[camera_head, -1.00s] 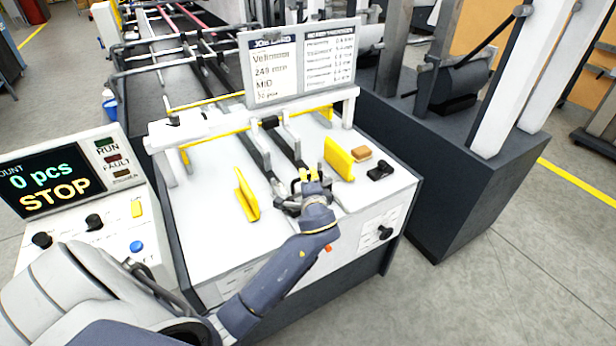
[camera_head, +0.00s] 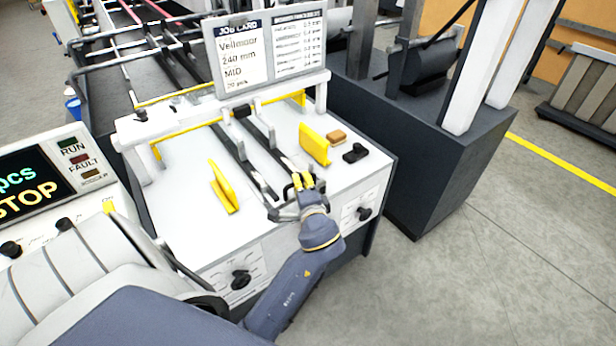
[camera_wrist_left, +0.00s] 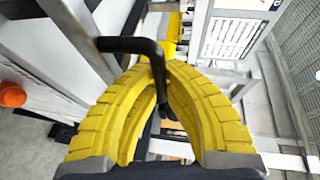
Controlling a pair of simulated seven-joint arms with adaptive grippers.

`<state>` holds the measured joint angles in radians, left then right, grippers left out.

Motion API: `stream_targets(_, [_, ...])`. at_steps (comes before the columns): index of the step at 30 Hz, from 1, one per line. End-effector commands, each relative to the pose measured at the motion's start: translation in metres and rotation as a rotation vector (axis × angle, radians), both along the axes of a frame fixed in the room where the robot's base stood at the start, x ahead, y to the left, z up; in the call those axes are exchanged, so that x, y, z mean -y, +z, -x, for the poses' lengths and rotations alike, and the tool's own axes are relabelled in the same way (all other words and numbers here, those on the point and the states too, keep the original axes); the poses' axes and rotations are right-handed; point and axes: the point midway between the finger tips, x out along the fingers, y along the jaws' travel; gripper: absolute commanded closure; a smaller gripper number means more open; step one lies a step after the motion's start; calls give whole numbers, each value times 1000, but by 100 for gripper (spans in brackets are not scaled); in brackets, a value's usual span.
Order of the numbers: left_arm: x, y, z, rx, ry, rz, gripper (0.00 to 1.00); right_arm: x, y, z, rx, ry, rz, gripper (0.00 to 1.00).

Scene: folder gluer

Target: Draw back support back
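My left gripper (camera_head: 302,181) is over the front part of the white machine table (camera_head: 185,225), at the near end of two dark rails. In the left wrist view its yellow ridged fingers (camera_wrist_left: 164,85) close around a bent black handle (camera_wrist_left: 130,45), which passes between the fingertips. A dark bracket (camera_head: 283,213) shows beside the gripper at the rails' near end; the gripper partly hides it, and I cannot make out its full shape. My right gripper is not in view.
Yellow upright plates stand left (camera_head: 222,187) and right (camera_head: 313,144) of the rails. A brown block (camera_head: 336,137) and a black part (camera_head: 355,153) lie to the right. A job card board (camera_head: 268,55) stands behind. Knobs are on the front panel.

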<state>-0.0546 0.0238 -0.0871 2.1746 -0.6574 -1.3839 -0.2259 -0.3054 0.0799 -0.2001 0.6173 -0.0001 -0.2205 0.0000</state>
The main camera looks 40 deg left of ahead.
Motion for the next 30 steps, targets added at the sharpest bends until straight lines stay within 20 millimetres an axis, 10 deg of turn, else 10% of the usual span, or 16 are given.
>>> stream_targets(7, [5,-1,-2,1,-12,8,100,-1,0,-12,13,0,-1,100])
stream_targets(11, [4,-1,-2,2,-11,7,78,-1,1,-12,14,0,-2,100])
stream_targets(30, [36,6,27,0,-9,8,78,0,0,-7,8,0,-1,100])
